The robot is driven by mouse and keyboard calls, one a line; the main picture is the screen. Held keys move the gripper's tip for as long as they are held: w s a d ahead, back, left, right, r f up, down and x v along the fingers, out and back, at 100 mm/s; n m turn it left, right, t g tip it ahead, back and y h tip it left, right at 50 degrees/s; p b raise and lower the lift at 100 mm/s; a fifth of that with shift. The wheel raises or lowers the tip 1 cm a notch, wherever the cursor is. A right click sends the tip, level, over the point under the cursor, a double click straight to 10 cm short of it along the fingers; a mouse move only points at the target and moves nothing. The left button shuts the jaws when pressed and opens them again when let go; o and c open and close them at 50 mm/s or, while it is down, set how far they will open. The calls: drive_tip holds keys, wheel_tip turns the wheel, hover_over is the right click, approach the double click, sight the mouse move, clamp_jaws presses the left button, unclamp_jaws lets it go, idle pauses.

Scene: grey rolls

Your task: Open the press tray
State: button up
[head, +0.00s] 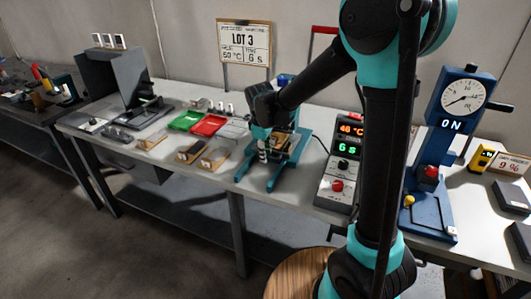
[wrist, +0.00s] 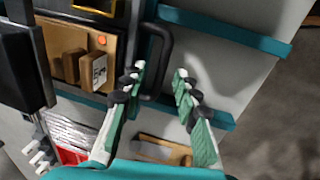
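The press tray (wrist: 88,45) shows in the wrist view as a dark frame holding a wooden piece with small blocks and an orange dot. Its black bar handle (wrist: 166,45) is on the side facing my gripper. My gripper (wrist: 160,73) is open, its two green-padded fingers apart, and the handle's lower part appears between the fingertips. I cannot tell whether the fingers touch it. In the head view my gripper (head: 263,152) is at the front of the teal press (head: 276,180), and my arm hides much of the press and tray.
A control box (head: 339,185) reading 6 s stands right of the press, and a blue gauge stand (head: 440,150) beyond it. Green (head: 186,120) and red (head: 209,125) trays and wooden pieces (head: 208,158) lie to the left. The teal base legs (wrist: 235,33) extend outward beside the handle.

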drive_tip(key=shift+c, duration=0.6)
clamp_jaws()
drive_tip(key=s+a, duration=0.2)
drive_tip(key=s, duration=0.5)
drive_tip(key=s+a, duration=0.3)
drive_tip(key=s, duration=0.5)
drive_tip(key=shift+s+a, duration=0.3)
drive_tip(key=shift+a, duration=0.05)
drive_tip(key=shift+o, duration=0.6)
unclamp_jaws()
wheel_tip(320, 180, up, 12)
drive_tip(key=s, duration=0.2)
drive_tip(key=shift+a, duration=0.35)
